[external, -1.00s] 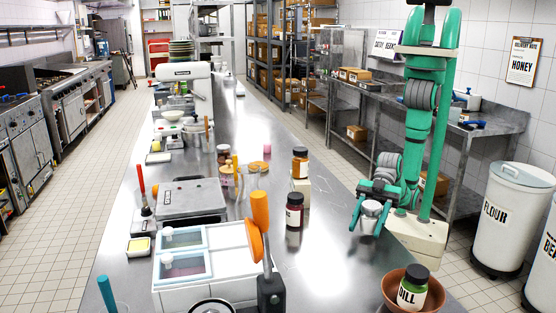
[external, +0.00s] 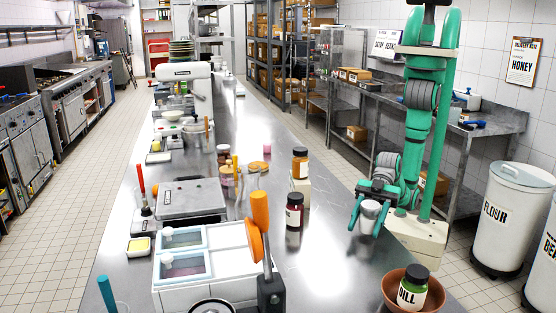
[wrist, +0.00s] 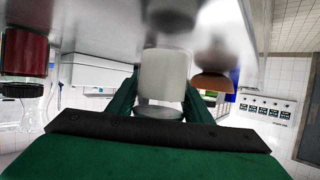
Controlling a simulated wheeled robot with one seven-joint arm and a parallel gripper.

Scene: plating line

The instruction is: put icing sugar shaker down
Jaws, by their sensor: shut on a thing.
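The icing sugar shaker (external: 370,210) is a pale grey-white cylinder, upright at the right edge of the steel counter. In the wrist view, which looks upside down, the shaker (wrist: 163,75) sits between the green fingers (wrist: 160,103). A blurred grey shape past its base looks like its reflection in the counter. I cannot tell whether the base touches the steel.
A dark red jar (external: 294,212) and an orange-brown jar (external: 300,163) stand left of the shaker. A brown bowl (external: 391,300) with the dill jar (external: 412,288) is nearer the camera. Bare counter (external: 335,235) lies between them.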

